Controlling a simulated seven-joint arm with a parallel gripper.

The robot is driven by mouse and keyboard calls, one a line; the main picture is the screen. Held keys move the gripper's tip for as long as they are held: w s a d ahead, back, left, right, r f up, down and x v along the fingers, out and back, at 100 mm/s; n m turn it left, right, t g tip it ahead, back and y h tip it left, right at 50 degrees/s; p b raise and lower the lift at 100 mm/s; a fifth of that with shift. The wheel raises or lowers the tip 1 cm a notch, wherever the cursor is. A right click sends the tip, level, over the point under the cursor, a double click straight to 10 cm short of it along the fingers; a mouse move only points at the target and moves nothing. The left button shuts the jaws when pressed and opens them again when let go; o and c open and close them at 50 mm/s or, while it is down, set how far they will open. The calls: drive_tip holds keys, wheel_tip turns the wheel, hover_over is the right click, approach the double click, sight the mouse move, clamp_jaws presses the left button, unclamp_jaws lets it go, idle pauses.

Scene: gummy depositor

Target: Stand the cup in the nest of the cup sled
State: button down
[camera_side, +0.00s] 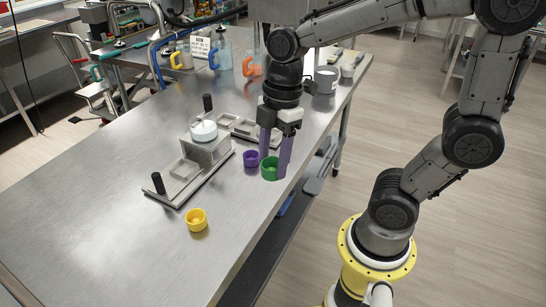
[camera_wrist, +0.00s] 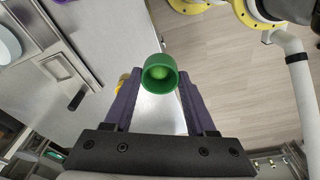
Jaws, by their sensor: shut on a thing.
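The green cup (camera_side: 270,168) is between the purple fingers of my gripper (camera_side: 273,165), which is shut on it. The wrist view shows the cup (camera_wrist: 160,73) mouth toward the camera, at the fingertips. It is over the table's near edge; its height above the top is hard to tell. What looks like the cup sled (camera_side: 184,169) is a grey piece with a square recess, on a long base left of my gripper. A black upright handle (camera_side: 158,183) stands at its near end. The recess looks empty. Part of this assembly shows at left in the wrist view (camera_wrist: 55,70).
A purple cup (camera_side: 250,158) stands just left of the green one. A yellow cup (camera_side: 196,220) stands nearer the front. A white round vessel (camera_side: 203,131) sits above the base, with a compartmented tray (camera_side: 241,126) behind. Jugs stand farther back. The table's left front is clear.

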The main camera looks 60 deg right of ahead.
drive_tip(key=shift+r, duration=0.1)
drive_tip(key=w+r, duration=0.2)
drive_tip(key=w, duration=0.6)
drive_tip(key=w+r, duration=0.3)
drive_tip(key=w, duration=0.5)
drive_tip(key=w+d+f, duration=0.1)
drive_tip(key=w+f, duration=0.7)
drive_tip(key=w, duration=0.3)
drive_tip(key=shift+f, duration=3.1)
drive_tip(key=shift+f, duration=0.2)
